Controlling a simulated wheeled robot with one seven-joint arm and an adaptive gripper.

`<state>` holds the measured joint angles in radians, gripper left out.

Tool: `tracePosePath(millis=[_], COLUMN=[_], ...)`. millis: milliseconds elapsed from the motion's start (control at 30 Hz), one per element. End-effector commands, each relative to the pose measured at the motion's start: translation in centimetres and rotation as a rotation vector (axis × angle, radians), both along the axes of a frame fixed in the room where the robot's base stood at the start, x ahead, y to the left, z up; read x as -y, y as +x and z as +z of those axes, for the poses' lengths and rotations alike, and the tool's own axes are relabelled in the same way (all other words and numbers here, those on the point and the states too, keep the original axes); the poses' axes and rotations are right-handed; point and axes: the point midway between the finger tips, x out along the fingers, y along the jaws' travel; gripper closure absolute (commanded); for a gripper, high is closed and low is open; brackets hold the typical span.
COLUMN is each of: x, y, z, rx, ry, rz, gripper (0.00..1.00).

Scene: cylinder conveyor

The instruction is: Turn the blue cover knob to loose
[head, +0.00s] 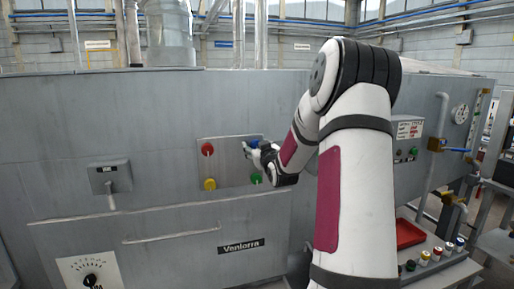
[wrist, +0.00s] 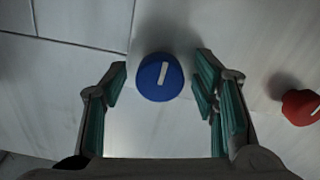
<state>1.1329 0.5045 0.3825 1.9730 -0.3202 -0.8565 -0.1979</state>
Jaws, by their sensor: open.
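The blue cover knob (wrist: 161,77) is round with a white mark that stands nearly upright, slightly tilted, in the wrist view. In the head view the blue knob (head: 254,143) shows at the upper right of a metal panel, partly hidden by my gripper. My gripper (wrist: 161,88) is open, with its green-padded fingers on either side of the knob and gaps to both. In the head view my gripper (head: 250,150) is right at the panel. I cannot tell whether any finger touches the panel.
The panel (head: 228,165) also carries a red knob (head: 207,149), a yellow knob (head: 209,184) and a green knob (head: 256,179). The red knob (wrist: 300,107) shows at the right in the wrist view. A grey lever box (head: 110,177) is to the left. A red tray (head: 408,233) is at lower right.

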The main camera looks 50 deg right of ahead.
Motion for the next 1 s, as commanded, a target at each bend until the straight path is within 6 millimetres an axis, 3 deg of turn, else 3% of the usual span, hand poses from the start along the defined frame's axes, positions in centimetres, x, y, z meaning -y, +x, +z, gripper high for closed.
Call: tracePosePath(millis=[67, 100, 300, 667, 1000], x=[-0.02, -0.02, -0.02, -0.07, -0.11], y=[0.00, -0.01, -0.02, 0.09, 0.25], z=[0.01, 0.01, 0.02, 0.02, -0.15], rx=[0.000, 0.000, 0.000, -0.019, -0.135], ry=[0.000, 0.000, 0.000, -0.034, -0.227], rz=[0.000, 0.000, 0.000, 0.000, 0.001], gripper=[0.46, 0.50, 0.94, 0.94, 0.94])
